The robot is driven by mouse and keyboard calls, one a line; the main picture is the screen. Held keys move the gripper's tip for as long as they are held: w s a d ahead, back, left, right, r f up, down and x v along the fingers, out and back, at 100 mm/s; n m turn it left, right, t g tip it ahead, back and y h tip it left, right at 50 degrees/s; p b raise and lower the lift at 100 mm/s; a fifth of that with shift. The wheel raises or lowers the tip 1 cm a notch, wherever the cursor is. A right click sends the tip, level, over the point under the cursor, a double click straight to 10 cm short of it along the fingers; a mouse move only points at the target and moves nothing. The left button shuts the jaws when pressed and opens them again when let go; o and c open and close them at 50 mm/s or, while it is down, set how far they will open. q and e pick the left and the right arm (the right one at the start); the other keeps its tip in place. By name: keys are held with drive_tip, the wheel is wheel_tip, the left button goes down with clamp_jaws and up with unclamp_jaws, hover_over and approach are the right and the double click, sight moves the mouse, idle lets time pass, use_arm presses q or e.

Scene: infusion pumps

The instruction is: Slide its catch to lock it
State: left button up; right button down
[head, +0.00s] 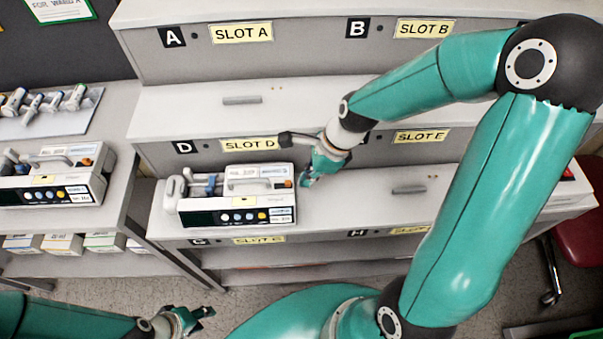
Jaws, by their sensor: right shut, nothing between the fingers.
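A white infusion pump (210,218) with a dark front panel and coloured buttons sits on the shelf below the SLOT D label. An orange knob (290,183) shows at its right end. I cannot make out a catch for this pump. My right gripper (304,180) is shut and empty, pointing down just right of the pump's right end. I cannot tell whether it touches the pump. My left gripper (203,314) is low in the view, over the floor and away from the pump. Its fingers are too small to read.
Another pump (45,196) stands on the left-hand table, with a tray of clamps (60,118) behind it. Grey bars lie on the shelves below SLOT A (242,100) and SLOT E (408,189). My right arm crosses in front of the right-hand slots. A red chair (580,215) stands at far right.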

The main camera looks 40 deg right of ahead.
drive_tip(key=shift+w+a, duration=0.4)
drive_tip(key=shift+a, duration=0.3)
drive_tip(key=shift+a, duration=0.1)
